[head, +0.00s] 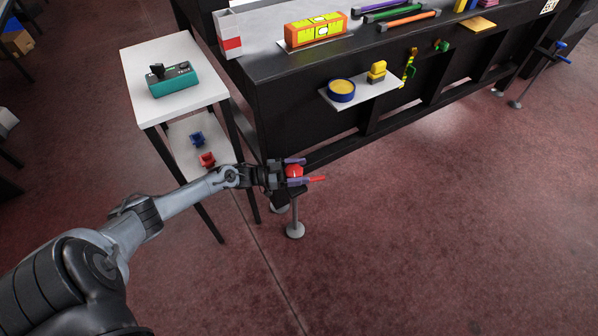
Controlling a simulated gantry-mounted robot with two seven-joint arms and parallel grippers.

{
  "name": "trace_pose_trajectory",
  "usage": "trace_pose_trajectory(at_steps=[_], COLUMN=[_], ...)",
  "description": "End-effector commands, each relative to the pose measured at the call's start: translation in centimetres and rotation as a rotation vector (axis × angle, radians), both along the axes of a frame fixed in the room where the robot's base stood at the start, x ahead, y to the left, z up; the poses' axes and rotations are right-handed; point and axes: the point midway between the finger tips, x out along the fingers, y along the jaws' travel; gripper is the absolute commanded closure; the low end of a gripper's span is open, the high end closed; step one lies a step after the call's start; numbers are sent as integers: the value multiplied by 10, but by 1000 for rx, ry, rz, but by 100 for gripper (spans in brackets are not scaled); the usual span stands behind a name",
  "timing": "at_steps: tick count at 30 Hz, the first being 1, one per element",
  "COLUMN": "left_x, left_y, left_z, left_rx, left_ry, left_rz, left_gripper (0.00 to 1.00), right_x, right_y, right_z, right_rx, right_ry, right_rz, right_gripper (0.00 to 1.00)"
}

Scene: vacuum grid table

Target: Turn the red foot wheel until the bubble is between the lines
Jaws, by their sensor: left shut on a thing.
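The red foot wheel (293,171) is at the near left corner of the dark table, above a grey foot with a round base (295,230). A red spoke or handle sticks out from it to the right. My left gripper (295,171) is shut on the red foot wheel, with its fingers on either side and partly hiding it. The orange and yellow spirit level (316,30) lies on the tabletop. Its vial shows, but the bubble is too small to place against the lines. My right gripper is not in view.
A white side table (150,100) with a teal device (173,80) stands left of the dark table (285,108). A small shelf (372,92) holds a blue and yellow roll and a yellow block. A blue foot wheel (563,58) is far right. Floor in front is clear.

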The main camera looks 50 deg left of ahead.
Motion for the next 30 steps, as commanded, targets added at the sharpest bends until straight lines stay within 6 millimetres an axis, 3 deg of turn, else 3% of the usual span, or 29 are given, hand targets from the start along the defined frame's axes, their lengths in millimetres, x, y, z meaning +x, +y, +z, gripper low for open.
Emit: trace_pose_trajectory(at_steps=[5,6,9,20,30], left_x=[0,0,0,-3,-38], left_y=[0,0,0,2,25], left_z=[0,0,0,0,2], left_rx=[3,3,2,1,2], left_ry=[-2,-2,-1,0,2], left_rz=[1,1,1,1,3], left_gripper=[59,24,9,8,8], right_x=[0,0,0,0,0], right_y=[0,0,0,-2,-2], right_z=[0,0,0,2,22], right_rx=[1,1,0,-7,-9], right_ry=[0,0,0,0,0], right_rz=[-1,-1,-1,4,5], right_gripper=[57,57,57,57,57])
